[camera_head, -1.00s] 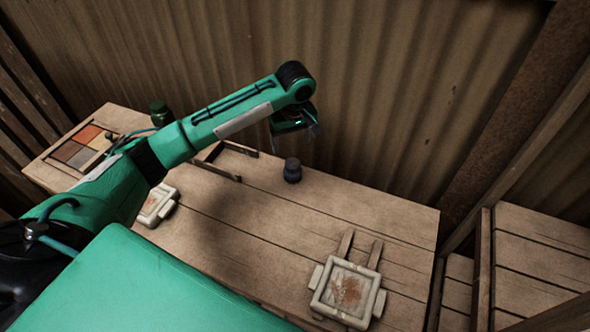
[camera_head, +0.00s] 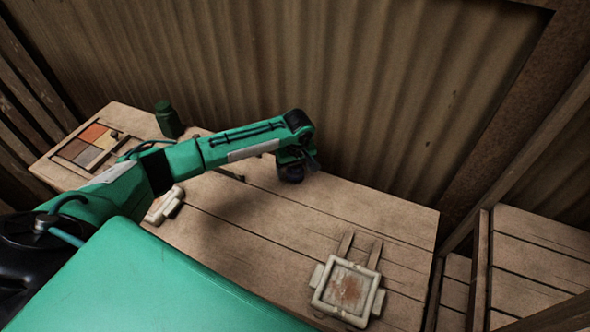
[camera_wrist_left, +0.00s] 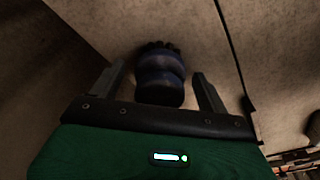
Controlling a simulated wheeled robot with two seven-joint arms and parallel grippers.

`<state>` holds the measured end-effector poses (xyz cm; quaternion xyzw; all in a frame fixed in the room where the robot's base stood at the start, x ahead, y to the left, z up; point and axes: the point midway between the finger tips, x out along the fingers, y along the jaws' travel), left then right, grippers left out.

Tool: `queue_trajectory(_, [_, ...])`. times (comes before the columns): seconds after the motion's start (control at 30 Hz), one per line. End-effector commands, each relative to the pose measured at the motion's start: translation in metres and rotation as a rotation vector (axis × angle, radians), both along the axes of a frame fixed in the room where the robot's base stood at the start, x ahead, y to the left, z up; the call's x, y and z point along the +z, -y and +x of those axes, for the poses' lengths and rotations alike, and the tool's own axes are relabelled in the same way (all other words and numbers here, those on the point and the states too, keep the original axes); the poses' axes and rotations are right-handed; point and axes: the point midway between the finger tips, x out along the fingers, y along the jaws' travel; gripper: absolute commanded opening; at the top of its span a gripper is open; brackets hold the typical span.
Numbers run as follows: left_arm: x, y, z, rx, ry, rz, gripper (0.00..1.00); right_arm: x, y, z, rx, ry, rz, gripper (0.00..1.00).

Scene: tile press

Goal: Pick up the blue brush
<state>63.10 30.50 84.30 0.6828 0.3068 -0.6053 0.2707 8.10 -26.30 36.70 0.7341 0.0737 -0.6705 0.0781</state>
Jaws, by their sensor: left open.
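The blue brush (camera_wrist_left: 160,77) is a short, dark, rounded thing with a blue band. In the left wrist view it lies between the two open fingers of my left gripper (camera_wrist_left: 160,88), with a gap visible on either side. In the head view the dark brush (camera_head: 290,174) stands on the wooden table near its back edge, partly hidden by my left gripper (camera_head: 298,163), which is right over it. My right gripper is not in view.
On the wooden table (camera_head: 235,215) stand a dark green jar (camera_head: 168,119) and a tray of coloured tiles (camera_head: 88,148) at the left. A pale frame (camera_head: 347,291) with a rusty-brown patch sits at the front right. A corrugated wall (camera_head: 300,60) rises behind the table.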

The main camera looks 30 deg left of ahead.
Motion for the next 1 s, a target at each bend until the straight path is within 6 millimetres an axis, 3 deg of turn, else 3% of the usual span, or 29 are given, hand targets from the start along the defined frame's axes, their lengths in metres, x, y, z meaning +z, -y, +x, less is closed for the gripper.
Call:
queue_trajectory(0.23, [-0.002,0.000,0.000,0.000,0.001,-0.001,0.78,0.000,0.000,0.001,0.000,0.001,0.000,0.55])
queue_trajectory(0.5, [-0.002,0.000,0.000,-0.001,0.001,-0.001,0.28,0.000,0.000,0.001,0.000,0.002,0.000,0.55])
queue_trajectory(0.8, [0.000,0.000,0.000,-0.001,0.001,-0.001,0.28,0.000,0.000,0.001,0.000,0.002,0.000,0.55])
queue_trajectory(1.0, [0.017,0.000,0.001,0.000,0.004,-0.002,0.28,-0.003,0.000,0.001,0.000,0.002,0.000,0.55])
